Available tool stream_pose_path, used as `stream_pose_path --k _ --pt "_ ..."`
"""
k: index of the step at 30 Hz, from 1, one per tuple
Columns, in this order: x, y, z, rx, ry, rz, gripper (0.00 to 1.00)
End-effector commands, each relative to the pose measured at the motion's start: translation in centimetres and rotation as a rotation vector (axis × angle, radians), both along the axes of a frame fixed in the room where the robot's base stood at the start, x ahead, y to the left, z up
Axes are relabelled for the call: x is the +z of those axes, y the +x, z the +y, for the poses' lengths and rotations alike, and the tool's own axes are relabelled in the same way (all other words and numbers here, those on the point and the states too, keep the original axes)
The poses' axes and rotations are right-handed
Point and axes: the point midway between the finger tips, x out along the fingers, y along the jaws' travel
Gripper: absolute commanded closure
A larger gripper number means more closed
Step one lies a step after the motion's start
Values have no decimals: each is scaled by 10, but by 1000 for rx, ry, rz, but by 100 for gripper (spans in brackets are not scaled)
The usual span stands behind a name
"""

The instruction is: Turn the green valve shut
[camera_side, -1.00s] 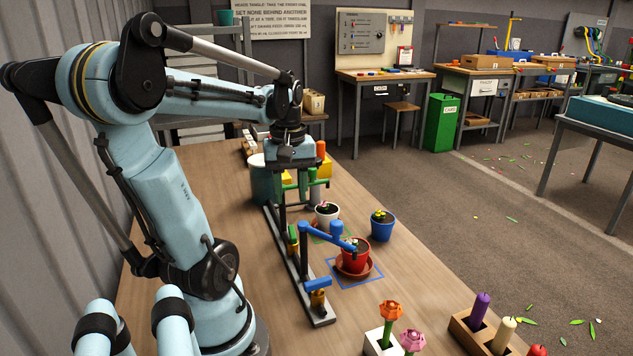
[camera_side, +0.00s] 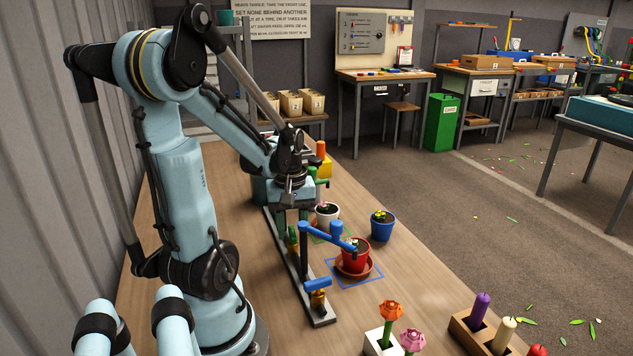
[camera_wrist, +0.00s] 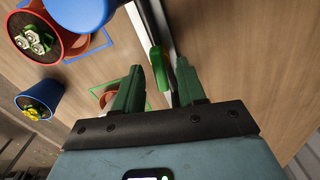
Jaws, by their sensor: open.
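The green valve (camera_side: 293,238) sits on the dark rail on the bench, with a brass-coloured body under its green handle. In the wrist view its green handle (camera_wrist: 156,66) lies between my fingertips, nearly in line with the rail. My gripper (camera_wrist: 160,66) is open, with one green finger on each side of the handle; contact cannot be told. In the side view my wrist hangs low over the rail and hides much of the green pipe. The white pot (camera_side: 327,212) stands by the green outline.
A blue valve handle (camera_side: 318,285) and blue pipe (camera_side: 322,232) are on the near part of the rail (camera_side: 302,290). A red pot (camera_side: 355,252) stands on a saucer under the blue pipe. A blue pot (camera_side: 383,226) stands to the right.

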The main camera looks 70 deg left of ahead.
Motion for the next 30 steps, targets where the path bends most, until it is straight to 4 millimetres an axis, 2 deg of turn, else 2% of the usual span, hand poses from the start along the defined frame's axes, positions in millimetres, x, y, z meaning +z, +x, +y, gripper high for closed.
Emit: stream_pose_path --k 5,13,23,30 --pt "0 0 0 0 0 0 60" --pt "0 0 0 0 0 0 99" --pt "0 0 0 -16 0 0 100" --pt "0 0 0 -119 -1 0 100"
